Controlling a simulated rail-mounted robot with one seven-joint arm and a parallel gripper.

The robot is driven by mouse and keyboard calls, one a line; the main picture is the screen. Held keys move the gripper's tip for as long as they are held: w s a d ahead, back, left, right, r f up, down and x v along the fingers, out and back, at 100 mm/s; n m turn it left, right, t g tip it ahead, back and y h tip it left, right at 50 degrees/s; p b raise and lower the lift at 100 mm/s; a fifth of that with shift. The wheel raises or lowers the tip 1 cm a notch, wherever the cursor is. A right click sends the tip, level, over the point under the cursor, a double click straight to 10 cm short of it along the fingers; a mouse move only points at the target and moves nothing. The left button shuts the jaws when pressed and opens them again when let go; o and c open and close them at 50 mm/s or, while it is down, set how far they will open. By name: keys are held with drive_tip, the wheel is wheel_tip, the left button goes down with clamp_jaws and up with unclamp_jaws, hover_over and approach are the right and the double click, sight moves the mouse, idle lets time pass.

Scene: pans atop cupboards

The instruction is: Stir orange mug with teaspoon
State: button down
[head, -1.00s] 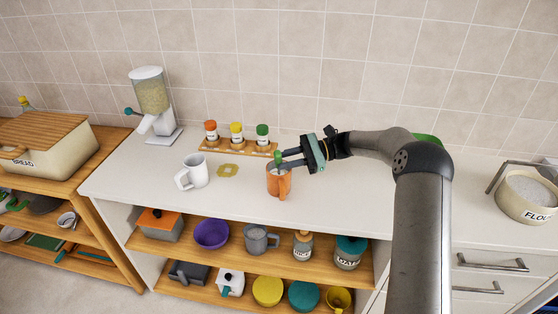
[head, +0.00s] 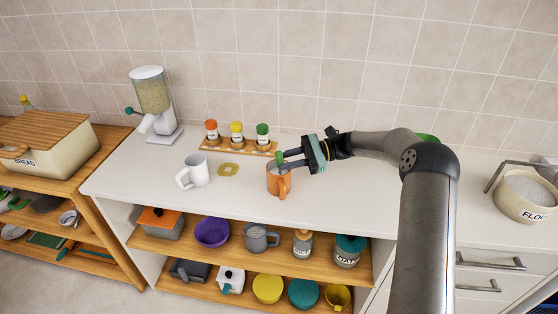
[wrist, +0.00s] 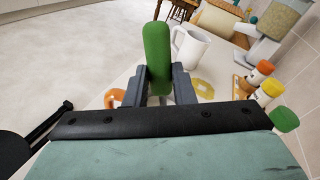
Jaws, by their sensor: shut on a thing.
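The orange mug (head: 279,181) stands upright on the white counter, its handle toward the right front. My gripper (head: 281,161) is just above the mug's rim, reaching in from the right. It is shut on the green handle of the teaspoon (head: 280,157), which stands nearly upright with its lower end inside the mug. The spoon's bowl is hidden by the mug wall. In the wrist view the green teaspoon handle (wrist: 158,58) is between the two dark fingers (wrist: 160,88), and part of the orange mug (wrist: 115,98) shows behind the left finger.
A white mug (head: 194,171) stands to the left, with a yellow trivet (head: 228,170) between the mugs. A wooden rack of several spice jars (head: 237,146) and a cereal dispenser (head: 152,100) stand at the back. The counter's front (head: 220,195) is clear.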

drive_tip(key=s+r+p, duration=0.3)
drive_tip(key=r+p, duration=0.2)
drive_tip(key=r, duration=0.3)
drive_tip(key=shift+s+a, duration=0.2)
drive_tip(key=shift+a, duration=0.05)
idle(0.4)
idle(0.5)
wheel_tip(320, 180, up, 5)
drive_tip(key=p, duration=0.3)
idle(0.8)
